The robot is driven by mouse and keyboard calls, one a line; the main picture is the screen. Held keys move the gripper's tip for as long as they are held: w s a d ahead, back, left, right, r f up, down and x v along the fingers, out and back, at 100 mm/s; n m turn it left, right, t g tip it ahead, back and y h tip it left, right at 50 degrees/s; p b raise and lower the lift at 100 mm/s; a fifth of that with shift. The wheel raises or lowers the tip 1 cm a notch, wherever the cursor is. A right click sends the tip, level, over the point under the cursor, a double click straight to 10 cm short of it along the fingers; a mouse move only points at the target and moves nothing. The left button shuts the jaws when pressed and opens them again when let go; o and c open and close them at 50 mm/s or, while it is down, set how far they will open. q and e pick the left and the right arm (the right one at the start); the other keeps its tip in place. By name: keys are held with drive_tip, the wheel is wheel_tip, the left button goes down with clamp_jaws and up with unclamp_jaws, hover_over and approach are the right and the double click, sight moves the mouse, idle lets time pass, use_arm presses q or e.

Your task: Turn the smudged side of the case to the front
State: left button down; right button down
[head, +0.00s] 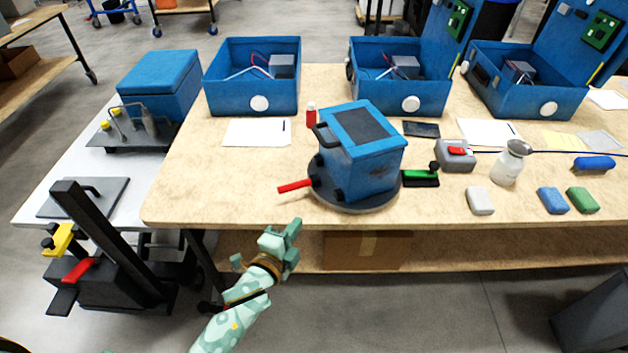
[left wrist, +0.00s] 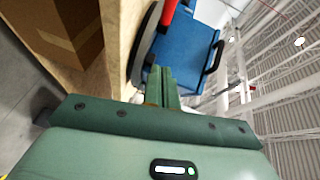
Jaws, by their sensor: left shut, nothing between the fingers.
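The blue case (head: 358,160) stands upright on a round grey turntable (head: 340,203) near the table's front edge. It has a dark panel on top and a black handle at its upper left. A red-gripped lever (head: 294,185) sticks out to the left from the turntable. In the left wrist view the shut fingers (left wrist: 162,85) point toward the case (left wrist: 187,52) and the red lever grip (left wrist: 168,12). My right gripper is not in view.
Open blue cases (head: 254,104) stand along the back of the table (head: 180,200). A cart with a black post (head: 100,235) stands left.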

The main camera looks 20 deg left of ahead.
use_arm(q)
drive_tip(key=w+b, duration=0.1)
drive_tip(key=w, duration=0.2)
drive_tip(key=w+d+f+b, duration=0.1)
drive_tip(key=w, duration=0.2)
drive_tip(key=w+b, duration=0.1)
drive_tip(key=w, duration=0.3)
drive_tip(key=shift+d+f, duration=0.2)
drive_tip(key=shift+f, duration=0.05)
drive_tip(key=shift+w+a+f, duration=0.2)
drive_tip(key=shift+w+a, duration=1)
drive_tip(key=shift+w, duration=0.15)
